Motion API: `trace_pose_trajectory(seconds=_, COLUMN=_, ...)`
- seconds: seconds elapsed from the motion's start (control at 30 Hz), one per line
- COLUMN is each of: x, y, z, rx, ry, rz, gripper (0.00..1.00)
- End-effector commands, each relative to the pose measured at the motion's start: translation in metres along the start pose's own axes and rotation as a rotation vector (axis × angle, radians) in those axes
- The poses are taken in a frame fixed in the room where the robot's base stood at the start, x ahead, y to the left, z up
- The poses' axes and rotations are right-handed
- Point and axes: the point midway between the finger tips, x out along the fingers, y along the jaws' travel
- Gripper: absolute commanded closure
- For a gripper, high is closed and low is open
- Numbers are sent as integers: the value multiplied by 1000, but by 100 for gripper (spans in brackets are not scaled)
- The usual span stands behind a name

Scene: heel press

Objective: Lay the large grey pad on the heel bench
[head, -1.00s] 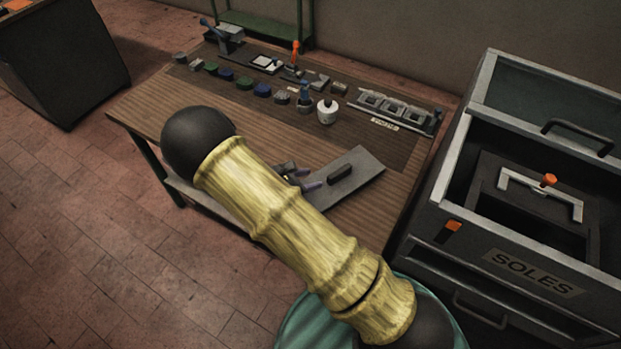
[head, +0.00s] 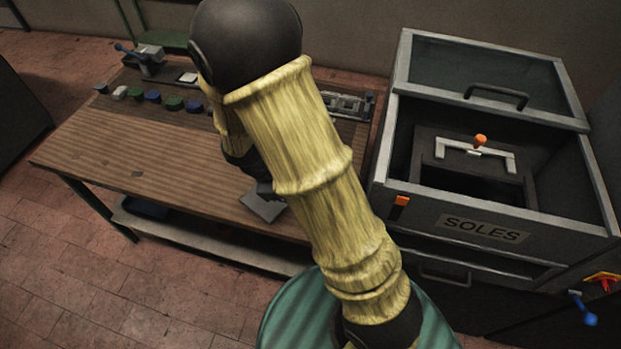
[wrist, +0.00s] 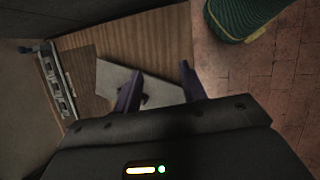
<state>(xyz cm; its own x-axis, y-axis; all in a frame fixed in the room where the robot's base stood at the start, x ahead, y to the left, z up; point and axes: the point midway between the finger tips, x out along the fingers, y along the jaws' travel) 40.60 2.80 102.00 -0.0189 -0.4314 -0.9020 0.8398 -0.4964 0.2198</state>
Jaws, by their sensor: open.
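A flat grey plate (head: 263,206), which may be the large grey pad, lies at the front right of the wooden bench (head: 130,185). It also shows under my fingers in the wrist view (wrist: 113,73), with a small dark part on it beside the left finger. My gripper (wrist: 160,72) is open, its two purple fingers apart over the plate and the bench edge. I see nothing held between them. In the head view my arm hides most of the gripper and much of the plate. I cannot tell whether the fingers touch the plate.
A row of small green, blue and grey pieces (head: 172,102) and a blue-handled press (head: 148,58) stand along the bench's back. A grey rack (head: 350,104) is at the back right. A cabinet labelled SOLES (head: 484,229) stands right, its upper compartment open. The bench's left front is clear.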

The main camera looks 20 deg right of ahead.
Motion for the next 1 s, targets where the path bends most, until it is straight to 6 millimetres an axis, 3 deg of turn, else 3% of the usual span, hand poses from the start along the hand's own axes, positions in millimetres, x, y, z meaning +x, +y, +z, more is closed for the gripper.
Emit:
trace_pose_trajectory(seconds=0.2, x=-33, y=-8, z=42, rx=442, ry=203, rz=-157, gripper=58)
trace_pose_trajectory(seconds=0.5, x=-70, y=-14, z=85, rx=956, ry=423, rz=-273, gripper=58)
trace_pose_trajectory(seconds=1.0, x=-74, y=-14, z=89, rx=1024, ry=449, rz=-286, gripper=58)
